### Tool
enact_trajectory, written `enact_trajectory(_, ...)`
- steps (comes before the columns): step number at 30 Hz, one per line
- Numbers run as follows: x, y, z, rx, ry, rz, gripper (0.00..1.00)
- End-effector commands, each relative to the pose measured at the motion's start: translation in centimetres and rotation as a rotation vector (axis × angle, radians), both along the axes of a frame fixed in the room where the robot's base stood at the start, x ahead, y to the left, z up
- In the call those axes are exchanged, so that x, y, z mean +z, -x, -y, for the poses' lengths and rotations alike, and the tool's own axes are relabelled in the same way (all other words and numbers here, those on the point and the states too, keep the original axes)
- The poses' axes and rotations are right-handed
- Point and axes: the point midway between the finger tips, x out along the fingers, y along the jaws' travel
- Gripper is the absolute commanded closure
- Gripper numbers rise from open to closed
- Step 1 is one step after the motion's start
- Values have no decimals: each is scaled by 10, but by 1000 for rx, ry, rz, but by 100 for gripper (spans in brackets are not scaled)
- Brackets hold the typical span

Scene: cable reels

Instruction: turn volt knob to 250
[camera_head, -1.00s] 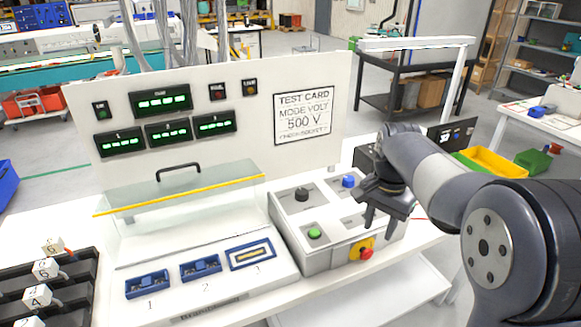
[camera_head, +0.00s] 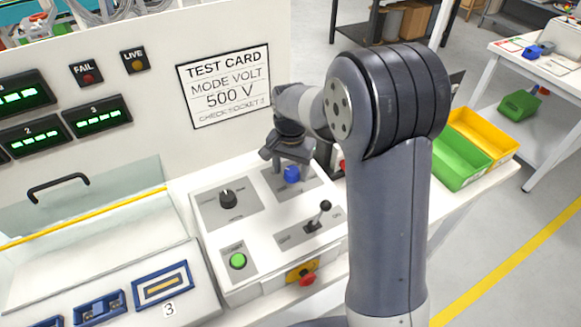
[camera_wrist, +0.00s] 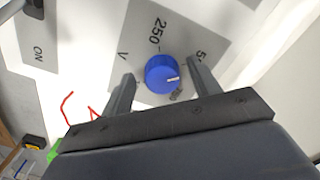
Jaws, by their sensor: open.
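In the wrist view the knob (camera_wrist: 158,70) sits between the two fingers of my gripper (camera_wrist: 162,69), which are open with a gap on each side. The knob's white mark points right in that view. The printed "250" (camera_wrist: 158,36) is above the knob, a "V" is at its left, and a label starting with "5" is at its upper right, partly hidden by the right finger.
On the same box are a black knob (camera_head: 228,198), a black toggle lever (camera_head: 321,212), a green button (camera_head: 238,261) and a red knob on a yellow plate (camera_head: 306,279). The test card (camera_head: 226,86) reads MODE VOLT 500 V. Green and yellow bins (camera_head: 482,137) stand at right.

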Motion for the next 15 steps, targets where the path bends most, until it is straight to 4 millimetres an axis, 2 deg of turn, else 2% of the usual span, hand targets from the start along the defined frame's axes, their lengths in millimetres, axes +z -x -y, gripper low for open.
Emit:
enact_trajectory(10, -5, 0, 0, 0, 0, 1, 42)
enact_trajectory(15, -5, 0, 0, 0, 0, 1, 55)
